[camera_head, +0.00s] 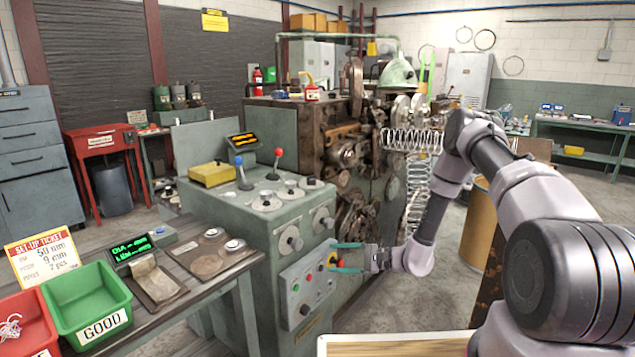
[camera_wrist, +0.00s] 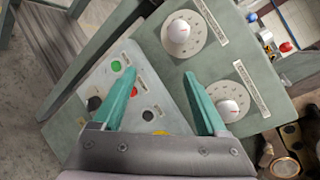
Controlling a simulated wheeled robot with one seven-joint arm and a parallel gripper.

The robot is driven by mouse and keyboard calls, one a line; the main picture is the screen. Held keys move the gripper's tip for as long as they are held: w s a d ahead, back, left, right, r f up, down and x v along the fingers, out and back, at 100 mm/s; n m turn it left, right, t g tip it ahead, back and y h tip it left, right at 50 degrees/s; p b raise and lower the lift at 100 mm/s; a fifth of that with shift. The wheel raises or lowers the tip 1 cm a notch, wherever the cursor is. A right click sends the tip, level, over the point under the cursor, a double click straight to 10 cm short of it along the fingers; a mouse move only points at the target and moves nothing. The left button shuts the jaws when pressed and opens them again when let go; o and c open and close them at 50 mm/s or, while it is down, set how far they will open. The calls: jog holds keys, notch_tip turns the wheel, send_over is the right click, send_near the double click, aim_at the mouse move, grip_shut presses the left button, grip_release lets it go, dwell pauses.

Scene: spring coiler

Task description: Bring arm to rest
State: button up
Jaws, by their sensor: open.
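My gripper (camera_head: 350,258) is open and empty in the head view, with its teal fingers at the front control panel (camera_head: 309,283) of the green spring coiler (camera_head: 262,210). The fingertips also show in the wrist view (camera_wrist: 158,84), spread wide above the panel face. A yellow and red button (camera_head: 332,260) sits between or just behind the fingers in the head view. I cannot tell whether the fingers touch it. In the wrist view the green button (camera_wrist: 116,66) and part of a yellow ring (camera_wrist: 160,132) show. My arm (camera_head: 500,180) reaches in from the right, bent at the elbow.
Coiled springs (camera_head: 410,141) hang at the machine's right side, behind my arm. A bench at left holds a green GOOD bin (camera_head: 88,300), a red bin (camera_head: 20,322) and a display (camera_head: 132,249). A wood-topped surface (camera_head: 395,345) is below my arm. Floor is free between machine and arm.

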jog(key=s+d+r+n+g+h, duration=0.2)
jog(key=r, duration=0.7)
jog(key=s+d+r+n+g+h, duration=0.1)
jog(key=s+r+n+h, duration=0.15)
jog(key=r, duration=0.65)
jog(key=s+d+r+n+g+h, duration=0.2)
jog(key=s+r+n, duration=0.1)
jog(key=r, duration=0.7)
jog(key=s+d+r+t+h, duration=0.4)
jog(key=s+d+r, duration=0.2)
jog(key=s+r, duration=0.3)
jog(key=s+d+r+t+h, duration=0.4)
jog(key=s+d+r, duration=0.3)
jog(key=s+r, duration=0.3)
jog(key=shift+s+d+t, duration=0.15)
jog(key=shift+t, duration=0.25)
